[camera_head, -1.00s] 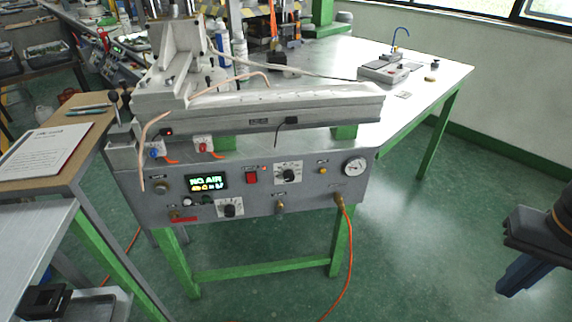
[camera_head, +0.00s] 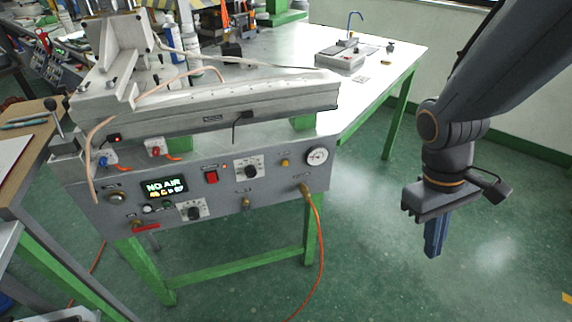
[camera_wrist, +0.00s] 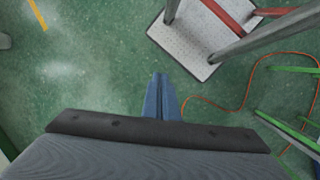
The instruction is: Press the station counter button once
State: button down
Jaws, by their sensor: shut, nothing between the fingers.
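The station's grey front panel (camera_head: 225,205) faces me at the left and middle of the head view. It carries a lit display (camera_head: 165,189) reading "NO AIR", a yellow button (camera_head: 285,163), a red switch (camera_head: 211,177) and several knobs. A small white button (camera_head: 148,208) sits below the display. I cannot tell which one is the counter button. My gripper (camera_head: 433,252) is shut and empty, pointing down to the right of the station, well apart from the panel. In the wrist view its blue fingers (camera_wrist: 161,95) are together over the green floor. The panel is not visible there.
A pressure gauge (camera_head: 317,156) sits at the panel's right end. An orange hose (camera_head: 321,255) hangs from the panel to the floor. The wrist view shows a pale footplate (camera_wrist: 185,45). Floor between gripper and panel is clear.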

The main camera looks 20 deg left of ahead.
aim_at(285, 163)
jog(key=w+a+f+n+t+h, duration=0.2)
jog(key=w+a+n+t+h, duration=0.15)
jog(key=n, duration=0.55)
jog(key=w+a+f+n+t+h, duration=0.25)
jog(key=w+n+h, duration=0.2)
jog(key=n, duration=0.45)
jog(key=w+a+f+n+t+y, duration=0.1)
jog(key=w+a+n+t+y, duration=0.1)
jog(key=a+n+t+y, duration=0.2)
jog(key=w+a+f+n+t+y, duration=0.2)
jog(key=a+n+t+y, duration=0.2)
jog(key=a+n, duration=0.7)
jog(key=a+t, duration=0.2)
jog(key=a, duration=0.6)
jog(key=shift+a+f, duration=0.15)
jog(key=shift+a, duration=0.15)
jog(key=w+a+b, duration=0.2)
jog(key=w+a, duration=0.2)
jog(key=w, duration=0.3)
jog(key=shift+w+a, duration=0.15)
jog(key=shift+a, duration=0.2)
jog(key=shift+w, duration=0.1)
jog(key=shift+w+a, duration=0.2)
jog(key=shift+w, duration=0.1)
